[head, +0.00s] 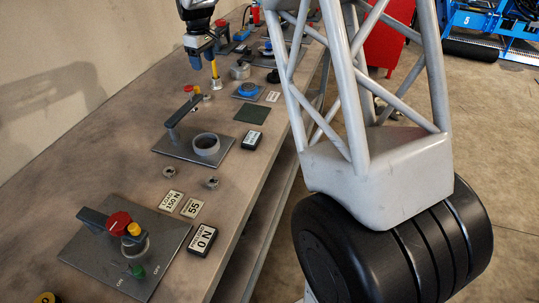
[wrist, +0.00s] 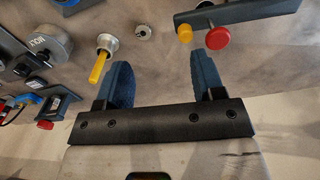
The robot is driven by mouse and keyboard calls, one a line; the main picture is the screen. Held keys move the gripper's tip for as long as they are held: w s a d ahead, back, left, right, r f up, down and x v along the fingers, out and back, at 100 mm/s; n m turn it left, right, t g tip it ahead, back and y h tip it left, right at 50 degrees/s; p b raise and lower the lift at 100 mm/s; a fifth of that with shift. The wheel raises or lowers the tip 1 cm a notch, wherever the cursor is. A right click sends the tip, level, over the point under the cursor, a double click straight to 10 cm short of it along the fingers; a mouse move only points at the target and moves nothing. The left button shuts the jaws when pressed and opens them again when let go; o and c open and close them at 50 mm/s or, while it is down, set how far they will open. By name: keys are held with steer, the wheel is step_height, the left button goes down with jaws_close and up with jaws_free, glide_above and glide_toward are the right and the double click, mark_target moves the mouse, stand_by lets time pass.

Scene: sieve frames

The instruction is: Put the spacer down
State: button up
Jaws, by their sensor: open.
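My gripper (head: 201,58) hangs over the far part of the workbench in the head view. In the wrist view its two blue fingers (wrist: 160,78) are apart with nothing between them. I cannot tell for sure which part is the spacer. A small metal ring (wrist: 143,32) lies on the bench beyond the fingers in the wrist view. Two similar small metal rings (head: 212,183) (head: 168,171) lie on the near bench in the head view. A yellow-handled piece with a silver end (wrist: 101,66) is just left of the left finger, and shows below the gripper in the head view (head: 215,82).
A dark bar (wrist: 240,14) with red and yellow knobs lies ahead of the fingers. A grey plate (head: 170,148) holds a wide ring (head: 206,145). A nearer plate (head: 80,252) carries red, yellow and green parts. Number labels (head: 192,208) lie between them. Bare bench runs along the wall.

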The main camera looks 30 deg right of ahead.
steer(key=s+r+m, duration=0.1)
steer(key=s+r, duration=0.2)
steer(key=s, duration=0.5)
steer(key=s+r+m, duration=0.1)
steer(key=s+r, duration=0.3)
steer(key=s, duration=0.3)
steer(key=s+f+m+t, duration=0.1)
steer(key=s+f+m, duration=0.1)
steer(key=s, duration=1.7)
steer(key=s+a+f+m+t, duration=0.1)
steer(key=s+f+m, duration=0.1)
steer(key=s, duration=1.6)
steer(key=shift+s+a+m, duration=0.15)
steer(key=shift+s+m, duration=0.25)
steer(key=shift+m, duration=0.5)
steer(key=shift+o, duration=0.5)
